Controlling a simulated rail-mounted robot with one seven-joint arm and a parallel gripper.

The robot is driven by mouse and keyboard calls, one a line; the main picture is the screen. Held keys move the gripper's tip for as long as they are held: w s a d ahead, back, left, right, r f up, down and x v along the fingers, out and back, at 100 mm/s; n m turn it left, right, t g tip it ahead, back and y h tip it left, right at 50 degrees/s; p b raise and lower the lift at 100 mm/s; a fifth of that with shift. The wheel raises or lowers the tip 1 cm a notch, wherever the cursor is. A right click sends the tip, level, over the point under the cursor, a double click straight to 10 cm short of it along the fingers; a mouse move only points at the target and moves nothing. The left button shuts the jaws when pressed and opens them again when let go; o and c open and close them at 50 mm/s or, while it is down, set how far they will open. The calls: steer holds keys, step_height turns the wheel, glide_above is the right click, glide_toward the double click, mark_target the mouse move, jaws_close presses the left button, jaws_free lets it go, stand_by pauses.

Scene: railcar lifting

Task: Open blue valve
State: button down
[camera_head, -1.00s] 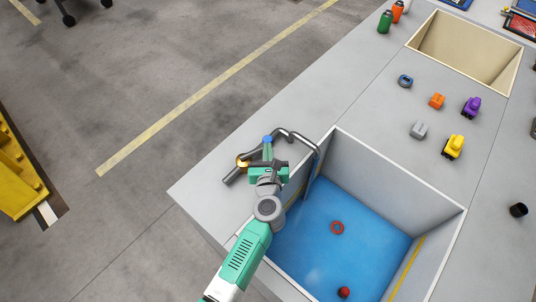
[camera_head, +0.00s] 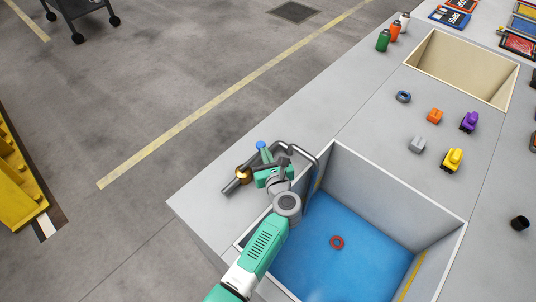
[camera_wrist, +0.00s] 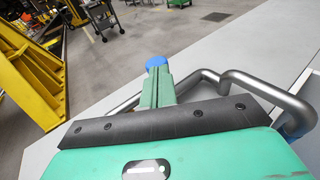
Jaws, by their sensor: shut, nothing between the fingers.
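A bent grey tap pipe (camera_head: 305,152) stands on the grey counter and reaches over the rim of the blue-floored basin (camera_head: 330,215). A brass-coloured collar (camera_head: 243,173) sits on its left part. A small blue piece (camera_head: 261,145), which looks like the blue valve, shows right at my fingertips. It is also in the wrist view (camera_wrist: 156,61), just beyond the tips. My gripper (camera_head: 264,152) is above the pipe with its green fingers (camera_wrist: 157,76) closed together. I cannot tell whether the fingers touch the blue piece. My gripper and arm hide part of the pipe.
A red ring (camera_head: 337,242) lies on the basin floor. A blue ring (camera_head: 403,96), an orange block (camera_head: 434,116), a grey block (camera_head: 416,145), and purple (camera_head: 469,121) and yellow (camera_head: 453,159) toys stand on the counter. A beige bin (camera_head: 465,65) is behind. The counter left of the pipe is clear.

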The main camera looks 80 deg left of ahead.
steer(key=w+d+r+p, duration=0.2)
steer(key=d+p, duration=0.1)
steer(key=d, duration=1)
steer(key=shift+d+p, duration=0.3)
steer(key=shift+p, duration=0.05)
steer(key=shift+w, duration=0.1)
